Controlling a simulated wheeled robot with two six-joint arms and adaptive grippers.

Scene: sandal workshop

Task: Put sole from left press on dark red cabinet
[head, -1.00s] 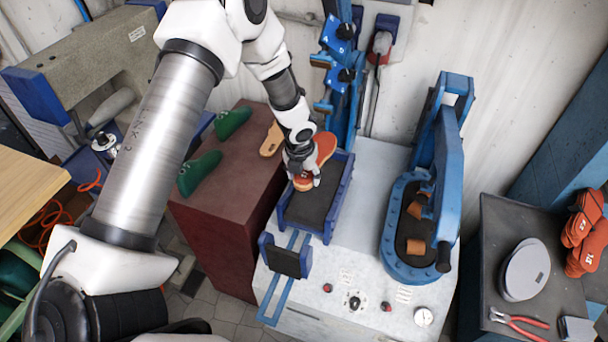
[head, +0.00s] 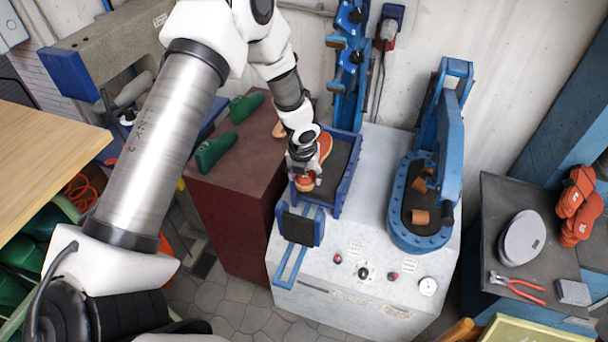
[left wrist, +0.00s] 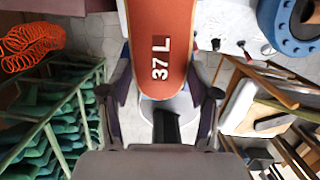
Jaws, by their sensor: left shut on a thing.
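My left gripper (head: 303,168) is shut on an orange-red sole (head: 325,146). In the left wrist view the sole (left wrist: 158,50) is marked "37 L" and lies between the two fingers (left wrist: 160,100). In the head view it is over the left edge of the left press's blue-framed tray (head: 347,186); the gap below it is hard to judge. The dark red cabinet (head: 237,178) stands just left of the press. Two green lasts (head: 213,150) and a tan sole (head: 279,129), partly hidden by my arm, are on its top. My right gripper is not in view.
The blue right press (head: 420,215) stands on the same grey machine (head: 375,160). A dark side table (head: 510,205) with pliers (head: 518,287) is at right. A wooden tabletop (head: 45,160) is at left. The cabinet's front top is clear.

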